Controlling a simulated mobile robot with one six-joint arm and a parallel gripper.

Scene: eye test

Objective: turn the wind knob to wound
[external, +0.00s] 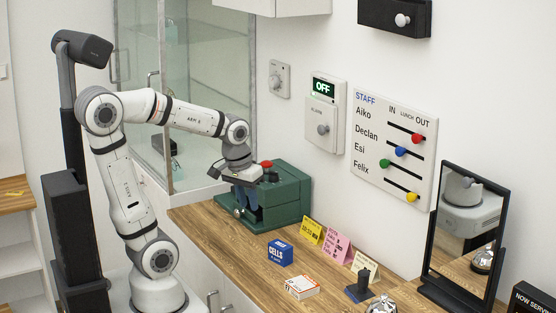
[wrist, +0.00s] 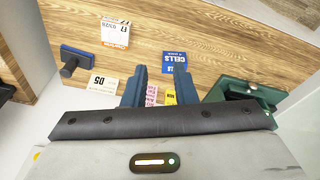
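A dark green machine (external: 284,198) with a red button on top stands on the wooden counter against the wall. A small silver knob (external: 238,212) sits low on its front; no "wound" marking is readable, so I cannot tell if it is the wind knob. My gripper (external: 248,208) points down just in front of the machine and hides part of its front. In the wrist view its two blue fingers (wrist: 159,72) are apart with nothing between them. The machine also shows at the right of the wrist view (wrist: 268,96), partly hidden by my gripper body.
A blue CELLS box (external: 280,252), a white-and-orange box (external: 302,287), standing cards (external: 337,247) and a dark blue stamp-like block (external: 361,287) are on the counter. A mirror (external: 468,215) stands right. Wall knobs include one under the OFF display (external: 323,129). A glass cabinet (external: 210,90) is behind my arm.

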